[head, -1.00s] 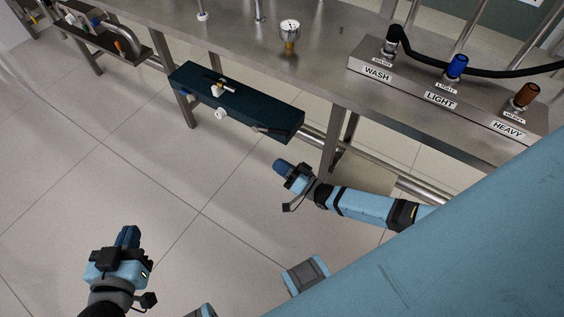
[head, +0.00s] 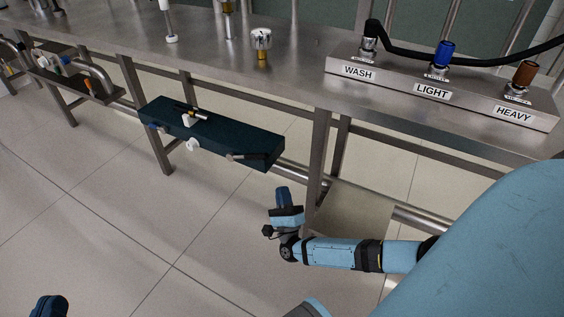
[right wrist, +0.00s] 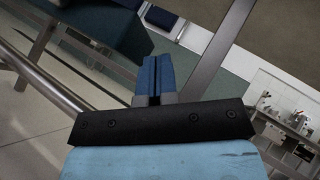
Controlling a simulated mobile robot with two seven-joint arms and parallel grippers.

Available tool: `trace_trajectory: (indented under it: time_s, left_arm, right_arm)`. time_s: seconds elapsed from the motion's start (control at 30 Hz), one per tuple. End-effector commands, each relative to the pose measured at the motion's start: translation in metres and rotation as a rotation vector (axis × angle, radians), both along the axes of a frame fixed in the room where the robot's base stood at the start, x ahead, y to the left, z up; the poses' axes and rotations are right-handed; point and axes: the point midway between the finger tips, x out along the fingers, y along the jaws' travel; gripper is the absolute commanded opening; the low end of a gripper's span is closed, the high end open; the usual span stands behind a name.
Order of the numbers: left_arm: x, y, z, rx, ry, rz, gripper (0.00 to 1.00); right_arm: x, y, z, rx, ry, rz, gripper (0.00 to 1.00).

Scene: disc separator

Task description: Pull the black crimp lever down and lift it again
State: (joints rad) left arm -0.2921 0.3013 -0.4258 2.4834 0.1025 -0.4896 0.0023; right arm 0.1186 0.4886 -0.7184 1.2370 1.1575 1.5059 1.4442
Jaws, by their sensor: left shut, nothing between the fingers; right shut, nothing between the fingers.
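A dark teal box (head: 212,132) is mounted along the front of the steel bench in the head view. A thin dark bar (head: 248,157) lies along its front right part; it may be the black crimp lever, but it is too small to be sure. My right gripper (head: 283,194) is shut and empty, below and just right of the box's right end, apart from it. Its blue fingers (right wrist: 154,76) also show shut in the right wrist view, with a dark box-like shape (right wrist: 105,25) up and left of them. My left gripper (head: 48,304) shows only its shut fingertips at the bottom left.
The steel bench (head: 205,58) carries a panel labelled WASH, LIGHT and HEAVY (head: 400,85) with knobs and a black hose. A bench leg (head: 318,150) and a low rail (head: 425,222) stand near my right arm. The floor left of it is clear.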

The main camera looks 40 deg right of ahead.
Motion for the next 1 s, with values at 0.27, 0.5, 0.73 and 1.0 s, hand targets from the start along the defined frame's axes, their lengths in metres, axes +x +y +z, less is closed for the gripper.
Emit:
trace_trajectory:
  time_s: [0.27, 0.5, 0.73, 1.0]
  left_arm:
    - [0.005, 0.003, -0.002, 0.041, -0.069, 0.003, 0.00]
    - [0.008, 0.005, 0.001, 0.063, -0.117, 0.008, 0.00]
    - [0.008, 0.006, 0.002, 0.071, -0.131, 0.008, 0.00]
    - [0.008, 0.007, 0.005, 0.077, -0.130, 0.004, 0.00]
  right_arm:
    - [0.040, -0.017, 0.038, -0.003, -0.004, 0.003, 0.00]
    - [0.053, -0.004, 0.061, -0.003, -0.001, 0.001, 0.00]
    - [0.055, -0.001, 0.067, -0.003, 0.001, 0.000, 0.00]
    - [0.055, -0.001, 0.069, -0.004, 0.007, 0.000, 0.00]
